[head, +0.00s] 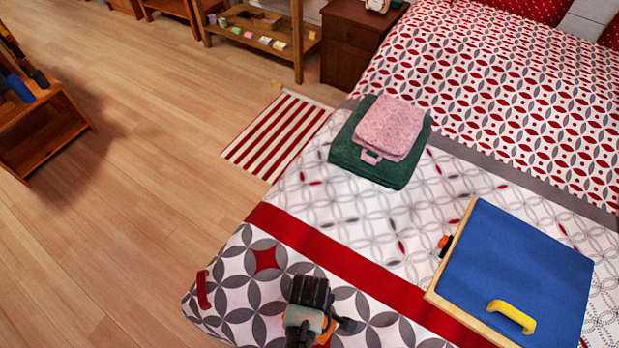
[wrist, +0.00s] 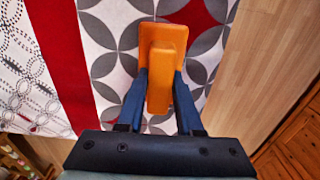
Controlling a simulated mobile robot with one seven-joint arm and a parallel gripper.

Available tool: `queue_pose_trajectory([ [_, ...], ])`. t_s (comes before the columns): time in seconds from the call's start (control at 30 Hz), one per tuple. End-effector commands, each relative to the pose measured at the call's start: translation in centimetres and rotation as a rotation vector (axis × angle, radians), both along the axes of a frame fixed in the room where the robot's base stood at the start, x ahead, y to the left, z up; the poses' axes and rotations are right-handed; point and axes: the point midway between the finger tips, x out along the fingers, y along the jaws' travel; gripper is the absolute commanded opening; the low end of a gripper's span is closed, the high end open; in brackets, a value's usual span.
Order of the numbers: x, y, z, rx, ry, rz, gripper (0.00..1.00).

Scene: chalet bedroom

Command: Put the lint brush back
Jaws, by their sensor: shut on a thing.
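The lint brush (wrist: 163,42) is orange, with a wide flat end and a narrower handle. In the wrist view my gripper (wrist: 160,86) has its two blue fingers closed on the handle, one on each side. The wide end points away from my gripper over the patterned bedspread. In the head view a small orange part of the brush (head: 327,329) shows beside my dark wrist at the bottom; the rest is hidden. I cannot tell how far the brush is above the bed.
On the bed (head: 350,215) lie a green and pink folded stack (head: 391,130) and a blue board with a yellow handle (head: 515,265). A wooden rack (head: 45,125) stands at far left. A striped rug (head: 277,135) and open floor lie left of the bed.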

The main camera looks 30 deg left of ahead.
Motion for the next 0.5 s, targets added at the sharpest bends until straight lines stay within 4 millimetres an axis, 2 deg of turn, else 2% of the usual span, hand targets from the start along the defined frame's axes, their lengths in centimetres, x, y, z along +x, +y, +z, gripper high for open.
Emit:
queue_pose_trajectory([
  [0.3, 0.0, 0.0, -4.1, 0.000, 0.000, -0.002, 0.00],
  [0.5, 0.0, 0.0, -4.3, 0.000, -0.001, -0.002, 0.00],
])
